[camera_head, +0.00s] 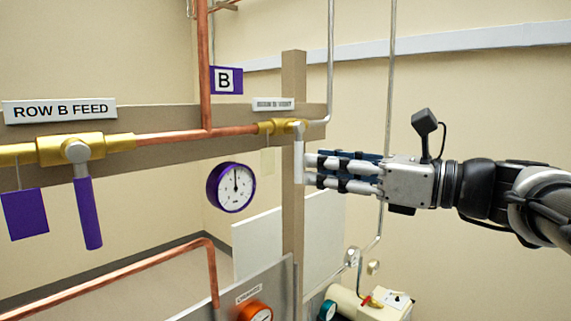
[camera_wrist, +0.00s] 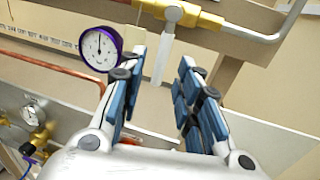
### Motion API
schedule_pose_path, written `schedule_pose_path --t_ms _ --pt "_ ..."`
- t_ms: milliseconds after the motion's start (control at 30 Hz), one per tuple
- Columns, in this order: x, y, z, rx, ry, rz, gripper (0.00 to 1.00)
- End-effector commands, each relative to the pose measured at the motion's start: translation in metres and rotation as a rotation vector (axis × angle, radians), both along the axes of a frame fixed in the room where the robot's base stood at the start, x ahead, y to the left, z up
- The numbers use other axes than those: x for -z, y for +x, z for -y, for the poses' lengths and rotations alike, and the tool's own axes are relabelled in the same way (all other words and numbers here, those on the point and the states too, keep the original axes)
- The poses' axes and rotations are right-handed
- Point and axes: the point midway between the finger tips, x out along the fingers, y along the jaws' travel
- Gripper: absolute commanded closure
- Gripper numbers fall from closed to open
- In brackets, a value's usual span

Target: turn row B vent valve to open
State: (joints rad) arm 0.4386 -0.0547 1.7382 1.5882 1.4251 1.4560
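The row B vent valve (camera_head: 278,127) is a brass body on the pipe at the end of the beam, under a small label that reads roughly "ROW B VENT" (camera_head: 273,104). Its pale grey lever (camera_head: 298,158) hangs straight down, across the pipe. My gripper (camera_head: 308,170) reaches in from the right, its fingertips close to the lever's lower part. In the wrist view the lever (camera_wrist: 161,58) shows in the gap between the two blue-padded fingers, which are apart. I cannot tell whether its end is between the pads or just beyond them. No contact is visible.
The row B feed valve (camera_head: 78,149), with a purple lever, is at the left. A purple-rimmed gauge (camera_head: 231,187) hangs below the beam (camera_head: 175,150). A post (camera_head: 293,225) stands behind the vent lever. A grey panel with an orange knob (camera_head: 254,311) is below.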

Motion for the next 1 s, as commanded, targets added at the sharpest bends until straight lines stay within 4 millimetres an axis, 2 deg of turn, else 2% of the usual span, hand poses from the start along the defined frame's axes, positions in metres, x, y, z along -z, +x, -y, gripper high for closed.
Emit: schedule_pose_path --t_ms 100,300,667,1000 --pt "0.000 0.013 -0.021 -0.005 0.000 -0.001 0.69" --pt "0.000 0.026 -0.040 -0.003 0.000 -0.001 0.69" --pt "0.000 0.030 -0.044 0.001 -0.001 -0.001 0.69" --pt "0.000 0.030 -0.044 0.000 0.000 -0.001 0.90"
